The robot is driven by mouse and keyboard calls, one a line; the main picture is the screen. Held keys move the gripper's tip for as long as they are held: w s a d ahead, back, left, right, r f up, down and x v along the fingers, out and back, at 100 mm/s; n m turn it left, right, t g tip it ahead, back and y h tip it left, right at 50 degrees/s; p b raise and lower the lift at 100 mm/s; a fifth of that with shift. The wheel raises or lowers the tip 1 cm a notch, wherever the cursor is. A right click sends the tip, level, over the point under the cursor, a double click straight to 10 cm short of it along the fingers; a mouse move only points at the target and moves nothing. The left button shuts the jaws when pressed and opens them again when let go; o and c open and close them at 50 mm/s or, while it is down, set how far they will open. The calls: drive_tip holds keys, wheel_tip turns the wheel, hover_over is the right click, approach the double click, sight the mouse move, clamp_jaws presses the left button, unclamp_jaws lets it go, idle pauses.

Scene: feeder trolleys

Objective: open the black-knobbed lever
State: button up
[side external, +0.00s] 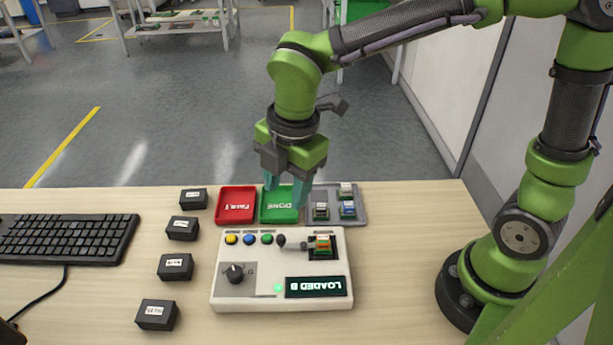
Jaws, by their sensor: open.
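The black-knobbed lever shows its dark knob (281,241) on the top of a white test box, with a short grey shaft reaching right toward a black socket. The socket holds a small stacked piece (322,245) with green, orange and yellowish colours. The lever appears to lie low, beside the socket.
The white box (222,292) also carries yellow, blue and green buttons, a black dial (235,272) and a display reading "LOADED B". Behind it stand a red tray (236,205), the green tray (280,212) and a grey tray (358,208) with several small pieces. Several black boxes (176,266) and a keyboard (68,238) are left.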

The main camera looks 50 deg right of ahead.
sight(282, 236)
drive_tip(key=f, duration=0.4)
drive_tip(key=w+f, duration=0.1)
drive_tip(key=f, duration=0.7)
drive_tip(key=shift+w+a+f, duration=0.1)
drive_tip(key=shift+w+f, duration=0.25)
clamp_jaws()
